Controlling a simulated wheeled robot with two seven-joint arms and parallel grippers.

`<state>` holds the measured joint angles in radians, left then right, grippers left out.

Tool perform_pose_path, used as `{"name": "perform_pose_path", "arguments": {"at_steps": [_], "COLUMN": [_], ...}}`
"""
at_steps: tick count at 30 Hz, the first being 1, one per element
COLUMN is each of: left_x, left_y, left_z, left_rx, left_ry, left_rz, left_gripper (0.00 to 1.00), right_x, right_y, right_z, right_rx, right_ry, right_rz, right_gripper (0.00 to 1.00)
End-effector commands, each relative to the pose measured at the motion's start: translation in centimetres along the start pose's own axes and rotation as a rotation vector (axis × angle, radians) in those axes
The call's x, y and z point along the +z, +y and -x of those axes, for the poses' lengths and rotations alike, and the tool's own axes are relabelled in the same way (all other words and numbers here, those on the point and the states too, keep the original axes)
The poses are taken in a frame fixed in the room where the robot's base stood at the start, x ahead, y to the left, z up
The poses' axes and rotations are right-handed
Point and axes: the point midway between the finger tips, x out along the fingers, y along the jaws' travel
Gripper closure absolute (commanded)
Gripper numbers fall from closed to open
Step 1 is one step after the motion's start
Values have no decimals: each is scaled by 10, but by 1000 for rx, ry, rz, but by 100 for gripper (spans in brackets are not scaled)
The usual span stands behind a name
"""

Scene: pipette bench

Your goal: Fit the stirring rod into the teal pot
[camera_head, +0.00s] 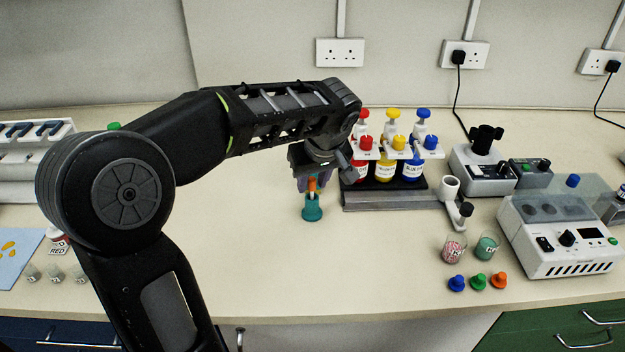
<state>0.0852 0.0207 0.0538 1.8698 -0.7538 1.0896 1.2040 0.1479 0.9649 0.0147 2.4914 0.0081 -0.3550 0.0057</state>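The teal pot (312,212) stands upright on the bench near the middle of the picture, left of the bottle rack. My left gripper (312,184) points down right above the pot. Its fingers are shut on a slim orange piece, which I take to be the stirring rod (312,185). The rod's upper part is hidden by the gripper. Its lower end meets the pot's mouth in the picture; I cannot tell how deep it sits inside. My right gripper is not in view.
A rack of red, yellow and blue bottles (387,168) stands close to the right of the gripper. Beakers (487,247), coloured stoppers (478,283) and a white device (560,245) are further right. A blue mat (18,262) lies far left. The bench before the pot is clear.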

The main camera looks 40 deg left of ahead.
Motion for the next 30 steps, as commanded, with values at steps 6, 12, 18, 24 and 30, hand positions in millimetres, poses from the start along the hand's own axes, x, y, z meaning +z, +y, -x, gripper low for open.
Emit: {"name": "perform_pose_path", "arguments": {"at_steps": [6,12,18,24,30], "left_x": [0,0,0,0,0], "left_y": [0,0,1,1,1], "left_z": [0,0,10,45,73], "left_rx": [0,0,3,3,2], "left_ry": [0,0,2,2,1], "left_rz": [0,0,0,0,1], "left_gripper": [58,58,58,58,58], "right_x": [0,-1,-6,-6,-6], "right_y": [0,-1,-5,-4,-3], "right_z": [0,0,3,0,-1], "right_rx": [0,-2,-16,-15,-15], "right_ry": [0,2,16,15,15], "right_rz": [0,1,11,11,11], "right_gripper": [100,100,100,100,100]}}
